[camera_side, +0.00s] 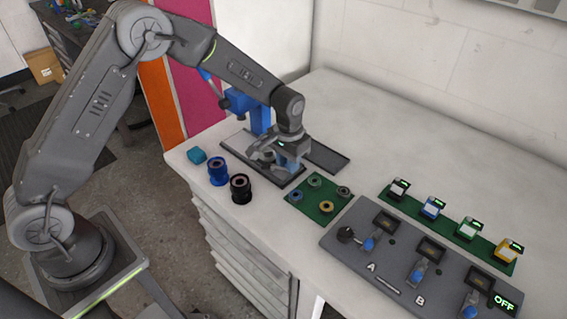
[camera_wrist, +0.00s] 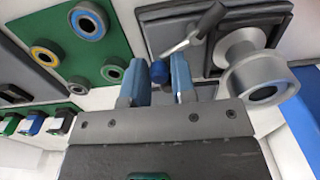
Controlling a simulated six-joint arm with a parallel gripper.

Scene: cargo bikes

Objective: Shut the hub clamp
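The hub clamp sits on a dark plate (camera_side: 240,146). In the wrist view it has a grey lever (camera_wrist: 192,32) and a blue knob (camera_wrist: 161,71), which appears to be at the lever's lower end. A silver spool-shaped hub (camera_wrist: 256,72) is beside the lever, on the right. My gripper (camera_side: 288,165) is low over the plate in the side view and hides much of the clamp. In the wrist view my gripper (camera_wrist: 159,80) is open, its two blue fingers apart with the knob between or just beyond their tips. I cannot tell whether they touch it.
A blue press-like stand (camera_side: 261,118) rises behind my gripper. A green board (camera_side: 310,208) with several rings and a grey switch panel (camera_side: 400,245) lie right. The back of the table is clear.

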